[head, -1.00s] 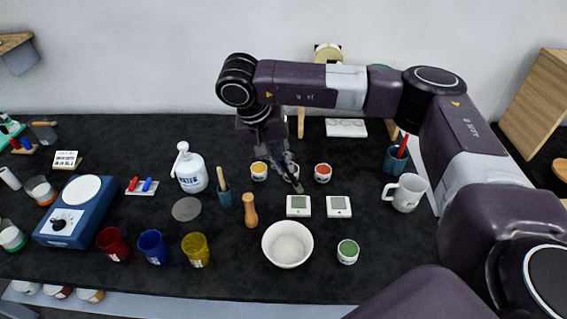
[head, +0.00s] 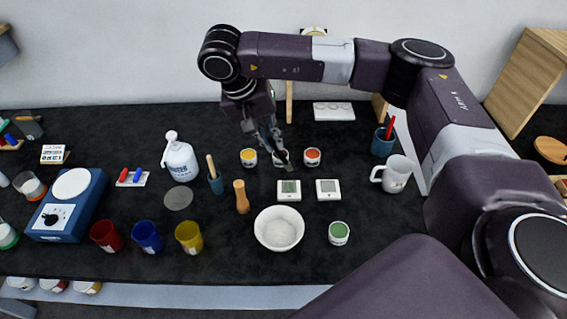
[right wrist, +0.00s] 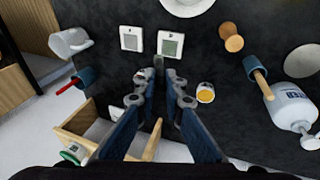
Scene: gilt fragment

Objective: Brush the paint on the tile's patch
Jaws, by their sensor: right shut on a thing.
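Two small white tiles lie on the dark table. In the right wrist view the tiles (right wrist: 170,44) (right wrist: 131,38) lie beyond the fingertips. My right gripper (head: 274,142) is shut on a slim tool, likely the brush (head: 287,165); its dark tip hangs just behind the left tile, apart from it in the picture. My left gripper is out of view.
A white bowl (head: 279,228) and a wooden pestle-like piece (head: 241,197) stand in front. A mug (head: 394,174) and a blue holder (head: 384,141) are at right. Coloured cups (head: 147,236), a white bottle (head: 179,158) and a blue hotplate (head: 66,209) stand at left.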

